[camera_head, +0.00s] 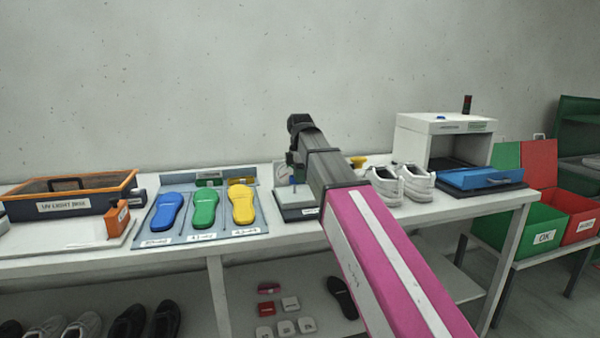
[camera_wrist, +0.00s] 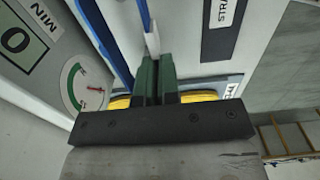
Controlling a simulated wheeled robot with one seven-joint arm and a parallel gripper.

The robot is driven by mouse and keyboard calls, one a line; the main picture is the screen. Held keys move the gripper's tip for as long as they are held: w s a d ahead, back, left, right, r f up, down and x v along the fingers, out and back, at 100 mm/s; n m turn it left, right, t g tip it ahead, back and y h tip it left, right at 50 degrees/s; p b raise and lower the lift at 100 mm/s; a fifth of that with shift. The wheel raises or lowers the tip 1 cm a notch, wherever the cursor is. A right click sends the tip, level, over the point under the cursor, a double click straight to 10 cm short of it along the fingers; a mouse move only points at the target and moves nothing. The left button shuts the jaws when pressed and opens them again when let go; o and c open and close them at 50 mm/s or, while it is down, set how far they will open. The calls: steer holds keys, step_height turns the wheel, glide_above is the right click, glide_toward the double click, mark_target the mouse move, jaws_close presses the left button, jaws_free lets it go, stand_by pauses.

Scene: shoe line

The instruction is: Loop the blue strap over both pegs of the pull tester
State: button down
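In the wrist view my gripper (camera_wrist: 157,65) shows its two green fingers close together. The blue strap (camera_wrist: 105,45) runs from the top of the picture down to the fingers as two bands. One band meets the fingertips, and the fingers look shut on it; the other passes just to their left. The pull tester (camera_head: 297,203) stands on the bench in the head view, partly behind my arm. Its round dial (camera_wrist: 88,88) shows left of the fingers in the wrist view. Yellow parts (camera_wrist: 200,96) show on both sides behind the fingers; I cannot tell whether they are pegs.
Left of the tester lie blue, green and yellow insoles (camera_head: 204,209) on a board, then a UV light box (camera_head: 68,195). Right are white shoes (camera_head: 400,184), a white machine (camera_head: 443,140) and a blue tray (camera_head: 482,178). Green (camera_head: 530,232) and red bins stand far right.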

steer(key=shift+f, duration=1.85)
steer(key=c, duration=1.4)
jaws_free()
steer(key=shift+w, duration=0.1)
steer(key=shift+o, duration=0.2)
